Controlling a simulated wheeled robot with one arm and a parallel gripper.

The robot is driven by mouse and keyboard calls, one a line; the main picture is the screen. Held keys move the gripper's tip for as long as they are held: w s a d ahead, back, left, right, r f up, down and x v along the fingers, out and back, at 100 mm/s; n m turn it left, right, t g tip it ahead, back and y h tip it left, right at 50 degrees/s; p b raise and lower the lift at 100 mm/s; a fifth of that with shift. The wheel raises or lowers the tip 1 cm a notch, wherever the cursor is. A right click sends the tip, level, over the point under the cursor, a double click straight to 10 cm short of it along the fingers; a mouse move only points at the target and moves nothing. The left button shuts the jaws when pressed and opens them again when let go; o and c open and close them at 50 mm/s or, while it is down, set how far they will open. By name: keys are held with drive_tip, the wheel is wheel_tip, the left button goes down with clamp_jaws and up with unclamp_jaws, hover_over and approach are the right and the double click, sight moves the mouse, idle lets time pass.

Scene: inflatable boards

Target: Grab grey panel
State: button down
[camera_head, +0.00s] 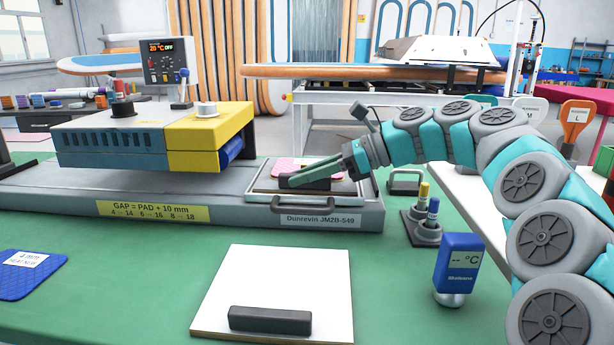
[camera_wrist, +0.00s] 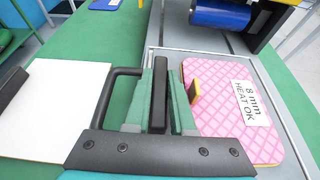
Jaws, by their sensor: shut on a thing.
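My gripper (camera_head: 290,181) reaches in from the right, low over the front part of the heat-press tray (camera_head: 368,208). In the wrist view my gripper (camera_wrist: 160,75) has its green fingers closed on either side of a dark grey bar (camera_wrist: 158,100), seen nearly edge-on. I cannot tell how far the bar extends below, or whether it is part of a larger grey panel. A pink quilted pad (camera_wrist: 222,100), labelled 8 mm HEAT OK, lies in the tray beside the fingers. It also shows partly hidden in the head view (camera_head: 287,164).
The press head (camera_head: 110,145) stands left of the tray. A black tray handle (camera_head: 303,203) sticks out in front. A white board with a black grip (camera_head: 270,318), a blue pad (camera_head: 28,273), a thermometer (camera_head: 458,268) and a pen holder (camera_head: 421,228) sit on the green table.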

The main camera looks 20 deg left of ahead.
drive_tip(key=shift+r, duration=0.1)
wheel_tip(320, 180, up, 9)
drive_tip(key=shift+w, duration=0.1)
drive_tip(key=shift+r, duration=0.4)
idle(0.3)
